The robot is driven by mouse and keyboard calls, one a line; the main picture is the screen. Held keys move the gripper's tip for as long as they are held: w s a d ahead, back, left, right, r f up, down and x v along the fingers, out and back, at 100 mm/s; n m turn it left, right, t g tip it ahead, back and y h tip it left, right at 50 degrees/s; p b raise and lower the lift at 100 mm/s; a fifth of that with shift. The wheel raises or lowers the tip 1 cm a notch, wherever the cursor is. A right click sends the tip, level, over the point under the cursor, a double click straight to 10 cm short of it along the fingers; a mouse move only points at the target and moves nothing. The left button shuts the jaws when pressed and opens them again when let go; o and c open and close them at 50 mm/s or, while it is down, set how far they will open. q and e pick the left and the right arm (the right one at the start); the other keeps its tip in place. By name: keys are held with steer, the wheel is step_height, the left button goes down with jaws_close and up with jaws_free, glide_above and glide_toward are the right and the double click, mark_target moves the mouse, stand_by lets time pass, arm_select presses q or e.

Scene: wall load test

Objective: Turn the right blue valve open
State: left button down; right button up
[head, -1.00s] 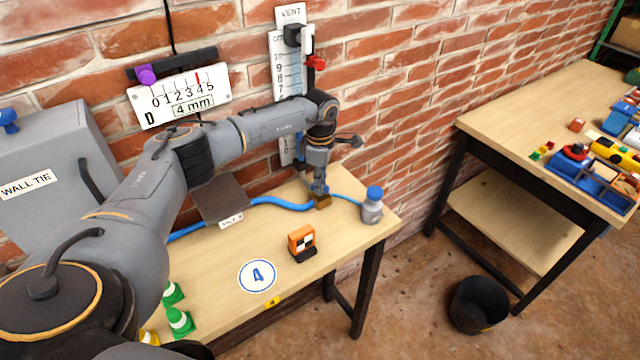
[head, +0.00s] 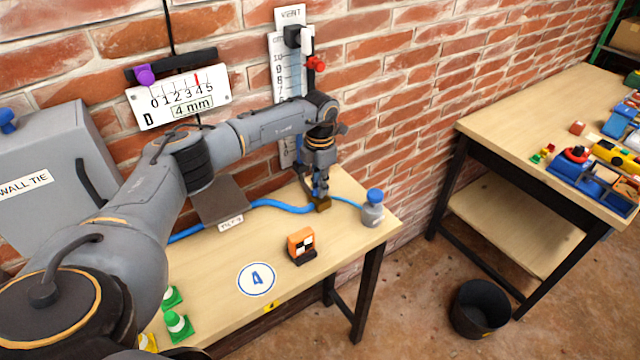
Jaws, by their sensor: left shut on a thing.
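The right blue valve (head: 323,204) has a small brass-coloured body in line with a blue hose (head: 270,203) on the near workbench (head: 215,262). My left gripper (head: 320,192) points down from above and is shut on the valve's blue handle. The fingers cover most of the handle, so its exact angle is hard to tell. To the right, a thinner blue hose runs from the valve to a grey bottle with a blue cap (head: 373,207). My right gripper is not in view.
A gauge board (head: 180,100) and vent scale (head: 287,75) hang on the brick wall. A black bin (head: 480,308) is on the floor.

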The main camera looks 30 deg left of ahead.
arm_select(q)
steer(key=shift+w+r+n, duration=0.1)
steer(key=shift+n, duration=0.3)
steer(key=c, duration=1.4)
jaws_free()
steer(key=shift+o, duration=0.2)
step_height(320, 180, up, 12)
